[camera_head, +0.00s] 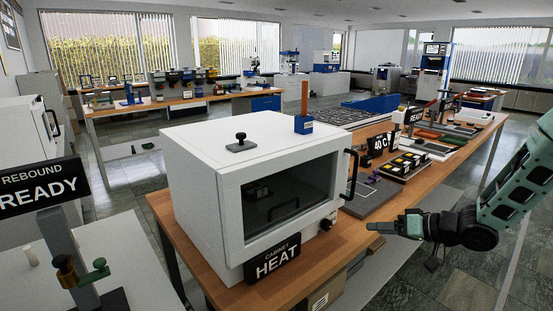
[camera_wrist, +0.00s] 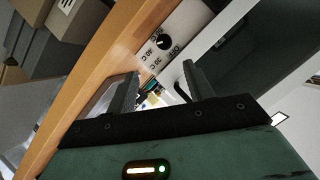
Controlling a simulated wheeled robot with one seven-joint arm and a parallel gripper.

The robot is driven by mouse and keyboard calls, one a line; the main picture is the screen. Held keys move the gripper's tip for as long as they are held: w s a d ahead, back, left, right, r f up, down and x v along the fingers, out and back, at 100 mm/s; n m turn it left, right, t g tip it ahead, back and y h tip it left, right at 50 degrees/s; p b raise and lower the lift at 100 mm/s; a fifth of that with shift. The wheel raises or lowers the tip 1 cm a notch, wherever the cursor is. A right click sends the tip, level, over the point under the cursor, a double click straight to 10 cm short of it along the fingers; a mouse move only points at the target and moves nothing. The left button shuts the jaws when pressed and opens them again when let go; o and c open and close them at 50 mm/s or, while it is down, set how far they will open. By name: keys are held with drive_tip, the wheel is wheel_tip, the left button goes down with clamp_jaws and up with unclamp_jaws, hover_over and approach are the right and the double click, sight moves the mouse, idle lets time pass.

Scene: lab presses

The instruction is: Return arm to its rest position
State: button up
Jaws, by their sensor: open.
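My gripper (camera_head: 392,226) is at the right in the head view, at the end of my green arm. It points left, in front of the wooden bench's near edge and right of the heat cabinet (camera_head: 200,180). In the wrist view my gripper (camera_wrist: 160,88) shows two dark fingers spread apart with nothing between them. Past the fingers are the cabinet's dial panel (camera_wrist: 185,22) and a dark handle. The cabinet door is closed in the head view. I cannot tell the exact gap between gripper and bench edge.
A "REBOUND READY" sign (camera_head: 40,187) stands at left. Open floor (camera_head: 470,270) lies at lower right.

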drive_tip(key=s+a+r+n+g+h, duration=0.1)
drive_tip(key=s+a+r+g+h, duration=0.1)
drive_tip(key=s+a+h, duration=0.3)
drive_tip(key=s+a+r+n+g+h, duration=0.1)
drive_tip(key=s+a+r+n, duration=0.15)
drive_tip(key=a, duration=0.45)
drive_tip(key=s+a+r+n+g+h, duration=0.1)
drive_tip(key=s+a+r+g, duration=0.1)
drive_tip(key=s, duration=1.1)
drive_tip(key=s+a+r+n+g+h, duration=0.1)
drive_tip(key=s+a+r+g+h, duration=0.1)
drive_tip(key=s, duration=1.1)
drive_tip(key=shift+s+a+g, duration=0.3)
drive_tip(key=shift+a+g, duration=0.25)
drive_tip(key=shift+g, duration=0.35)
